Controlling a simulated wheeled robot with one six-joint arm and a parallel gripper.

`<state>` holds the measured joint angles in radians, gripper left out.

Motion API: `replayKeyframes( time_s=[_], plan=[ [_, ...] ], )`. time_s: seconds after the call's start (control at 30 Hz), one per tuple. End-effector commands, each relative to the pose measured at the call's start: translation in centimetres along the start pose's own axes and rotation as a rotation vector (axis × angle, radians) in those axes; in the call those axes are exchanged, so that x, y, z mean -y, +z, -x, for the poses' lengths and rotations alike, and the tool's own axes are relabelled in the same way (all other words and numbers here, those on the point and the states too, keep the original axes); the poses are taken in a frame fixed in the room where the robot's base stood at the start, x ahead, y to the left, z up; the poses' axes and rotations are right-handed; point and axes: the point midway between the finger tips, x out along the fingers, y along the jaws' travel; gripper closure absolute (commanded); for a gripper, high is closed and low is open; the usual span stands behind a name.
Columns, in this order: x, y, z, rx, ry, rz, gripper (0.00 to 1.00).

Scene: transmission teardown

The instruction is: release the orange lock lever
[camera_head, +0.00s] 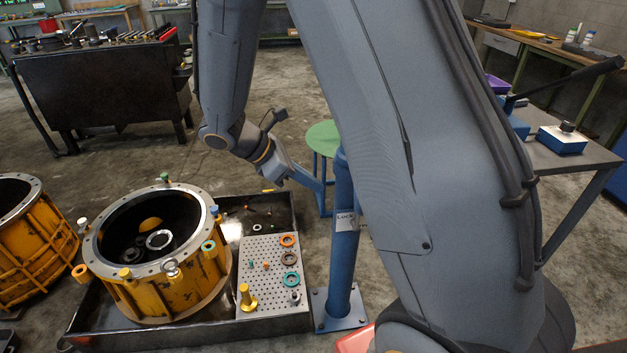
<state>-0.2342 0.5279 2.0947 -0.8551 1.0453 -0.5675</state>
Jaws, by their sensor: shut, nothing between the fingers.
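No orange lock lever can be made out. A blue post (343,265) stands on a bolted base plate right of the tray, and it carries a small white label (346,222) that seems to read "LOCK". My arm hides part of the area right of and above this post. My gripper (283,177) is small in the picture, left of the post's upper part, and points down to the right. It is shut and holds nothing. I cannot tell whether it touches the blue bracket (311,184) beside it.
A yellow ring-shaped housing (190,292) stands in a dark tray (100,341), beside a perforated plate (262,290) with several rings and small parts. A second yellow housing (22,255) is at far left. A green stool (324,137) stands behind the post. Bare floor lies behind the tray.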

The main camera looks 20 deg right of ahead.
Motion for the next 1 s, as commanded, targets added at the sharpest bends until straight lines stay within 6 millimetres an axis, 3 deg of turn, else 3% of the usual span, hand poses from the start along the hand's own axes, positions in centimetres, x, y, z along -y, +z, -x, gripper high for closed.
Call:
replayKeyframes(
  time_s=[0.33, 0.4, 0.7, 1.0],
  plan=[
    [0.1, 0.0, -7.0, 0.000, -0.005, 0.001, 1.00],
    [0.1, 0.8, -7.8, 0.000, -0.004, -0.002, 1.00],
    [0.0, 2.5, -9.8, -0.001, -0.001, -0.002, 1.00],
    [0.0, 2.5, -9.9, -0.001, -0.001, -0.001, 1.00]
  ],
)
